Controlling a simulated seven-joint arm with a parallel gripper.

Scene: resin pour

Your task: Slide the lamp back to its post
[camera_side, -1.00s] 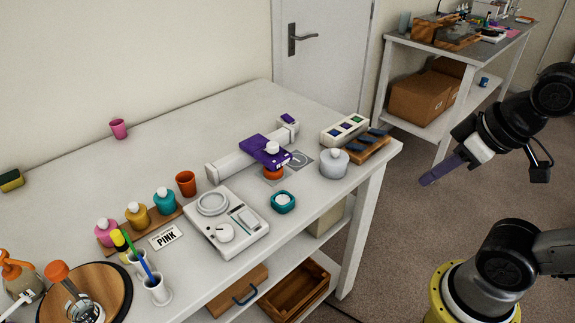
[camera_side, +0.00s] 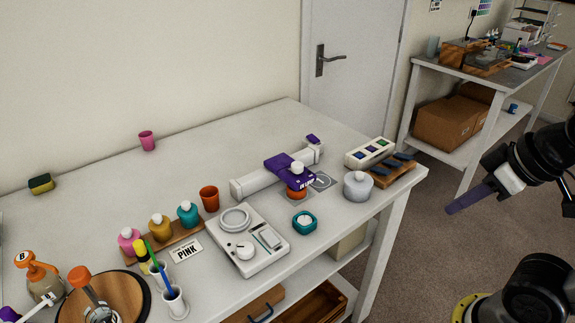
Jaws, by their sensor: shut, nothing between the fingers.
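The purple lamp (camera_side: 284,168) sits across a long white rail (camera_side: 254,183) on the table, near the rail's right part. My gripper (camera_side: 452,208) has purple fingers, shut and empty. It hangs off the table's right side, well apart from the lamp.
A white device (camera_side: 247,241) and teal container (camera_side: 304,222) are in front.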

